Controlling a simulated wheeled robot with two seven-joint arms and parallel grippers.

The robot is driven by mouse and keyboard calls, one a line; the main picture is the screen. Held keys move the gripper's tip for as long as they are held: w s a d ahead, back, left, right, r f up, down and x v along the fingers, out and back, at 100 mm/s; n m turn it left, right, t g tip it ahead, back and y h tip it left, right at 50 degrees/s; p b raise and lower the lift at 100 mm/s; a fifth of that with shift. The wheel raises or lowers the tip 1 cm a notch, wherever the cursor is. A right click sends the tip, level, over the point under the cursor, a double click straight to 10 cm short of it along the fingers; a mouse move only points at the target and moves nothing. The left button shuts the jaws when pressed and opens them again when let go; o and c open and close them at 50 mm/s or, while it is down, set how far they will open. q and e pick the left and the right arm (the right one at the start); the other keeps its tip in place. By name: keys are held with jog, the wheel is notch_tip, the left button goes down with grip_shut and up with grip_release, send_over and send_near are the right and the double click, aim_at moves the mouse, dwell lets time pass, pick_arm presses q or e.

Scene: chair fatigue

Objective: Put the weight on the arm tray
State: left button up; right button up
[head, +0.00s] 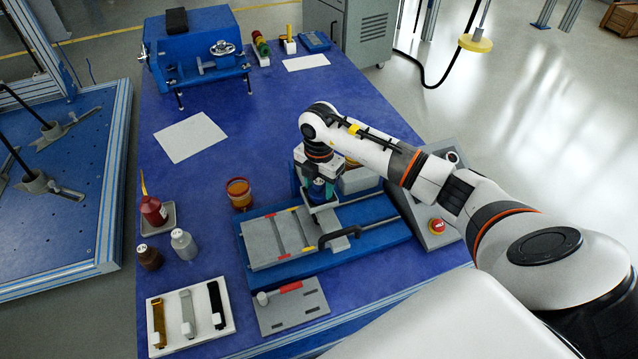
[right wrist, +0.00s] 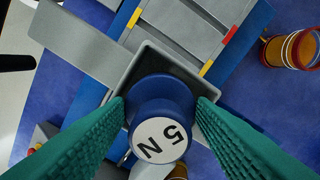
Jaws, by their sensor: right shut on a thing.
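The weight (right wrist: 160,100) is a blue cylinder with a white top marked "5 N". In the right wrist view it sits between the green fingers of my right gripper (right wrist: 160,112), which is shut on it. The arm tray (right wrist: 185,62) is a grey square tray with a raised rim and a dark inside, directly beyond the weight. The weight overlaps the tray; I cannot tell whether it touches the tray floor. In the head view my right gripper (head: 321,188) points down over the blue-based test rig, hiding most of the weight and tray. My left gripper is out of view.
The rig has a grey slatted plate (head: 272,243) and a black handle (head: 340,236). An amber cup (head: 239,193) stands to its left. A red stop button (head: 436,226) is at the right.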

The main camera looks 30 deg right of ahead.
aim_at(319, 181)
jog(key=shift+f, duration=0.1)
jog(key=o, duration=1.3)
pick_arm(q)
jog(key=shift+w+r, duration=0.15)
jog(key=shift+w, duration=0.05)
pick_arm(e)
jog(key=shift+o, duration=0.2)
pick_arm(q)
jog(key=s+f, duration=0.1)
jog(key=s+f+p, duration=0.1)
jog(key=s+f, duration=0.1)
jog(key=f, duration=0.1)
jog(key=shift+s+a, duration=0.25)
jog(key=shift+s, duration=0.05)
pick_arm(e)
notch_tip(319, 181, up, 12)
